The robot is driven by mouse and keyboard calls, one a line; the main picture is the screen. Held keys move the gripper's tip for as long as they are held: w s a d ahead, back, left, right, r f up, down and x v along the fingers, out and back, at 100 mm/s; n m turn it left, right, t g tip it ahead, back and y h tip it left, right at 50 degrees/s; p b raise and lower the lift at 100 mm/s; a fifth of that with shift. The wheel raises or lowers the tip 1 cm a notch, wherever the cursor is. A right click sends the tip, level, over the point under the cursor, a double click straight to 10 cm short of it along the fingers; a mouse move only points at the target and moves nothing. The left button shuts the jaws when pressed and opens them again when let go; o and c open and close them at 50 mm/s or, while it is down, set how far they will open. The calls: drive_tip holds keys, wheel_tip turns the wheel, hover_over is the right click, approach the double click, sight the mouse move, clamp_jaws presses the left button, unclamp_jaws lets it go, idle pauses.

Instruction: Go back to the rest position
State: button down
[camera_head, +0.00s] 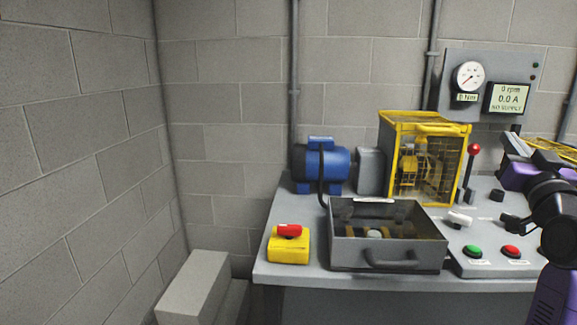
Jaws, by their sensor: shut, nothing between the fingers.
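My purple and black arm (547,292) rises at the right edge of the view, in front of the right part of the bench.
The bench (300,272) bears a blue motor (322,165), a yellow cage (424,160), an open grey tray (388,255), a yellow box with a red button (289,246), a red-knobbed lever (472,165) and green and red buttons (509,251). A grey block (195,285) stands left of the bench.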

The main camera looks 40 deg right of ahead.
drive_tip(key=w+a+f+n+t+y, duration=0.1)
drive_tip(key=w+a+f+t+y, duration=0.15)
drive_tip(key=a+f, duration=0.65)
drive_tip(key=w+a+f+n+t+y, duration=0.15)
drive_tip(key=w+a+f, duration=0.25)
drive_tip(key=a+f, duration=0.45)
drive_tip(key=w+a+f+n+t+y, duration=0.1)
drive_tip(key=w+a+f+n+y, duration=0.15)
drive_tip(key=a+f, duration=0.65)
drive_tip(key=s+a+f+n+g+y, duration=0.15)
drive_tip(key=s+a+f+y, duration=0.3)
drive_tip(key=a, duration=0.45)
drive_tip(key=s+a+f+n+y, duration=0.3)
drive_tip(key=s+a, duration=0.2)
drive_tip(key=a, duration=0.3)
drive_tip(key=s+a+f+n+g+y, duration=0.1)
drive_tip(key=s+a+f+n+y, duration=0.3)
drive_tip(key=a, duration=0.5)
wheel_tip(320, 180, up, 14)
drive_tip(key=m+p, duration=0.1)
drive_tip(key=p, duration=1.2)
drive_tip(key=shift+s+d+r, duration=0.2)
drive_tip(key=shift+s+d, duration=0.1)
drive_tip(key=shift+s, duration=0.05)
drive_tip(key=shift+t, duration=0.25)
